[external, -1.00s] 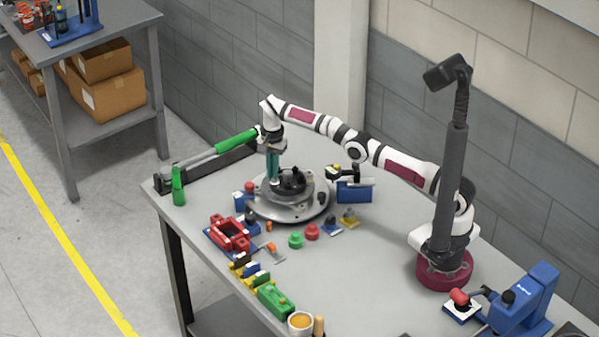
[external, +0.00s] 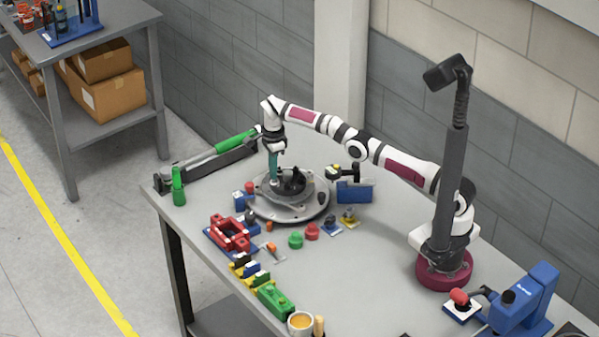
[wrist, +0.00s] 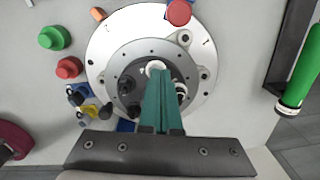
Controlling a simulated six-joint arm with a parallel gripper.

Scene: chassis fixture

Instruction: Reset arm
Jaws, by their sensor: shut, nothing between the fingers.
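My gripper (external: 273,178) points down over the round grey chassis fixture (external: 310,208) at the back of the table. Its teal fingers are together with nothing between them. In the wrist view the gripper (wrist: 158,78) reaches over the dark centre of the fixture (wrist: 107,38), which carries black knobs and bolts. The fingers cover part of the fixture, and I cannot tell whether the tips touch it. My arm stretches from its dark red base at the right to the fixture.
A green-handled tool (external: 236,141) lies left of the fixture, near an upright green bottle (external: 178,186). Red (external: 312,231) and green (external: 295,240) caps and a red holder (external: 229,233) stand in front. A blue bin (external: 354,191) is to the right. The table's right middle is clear.

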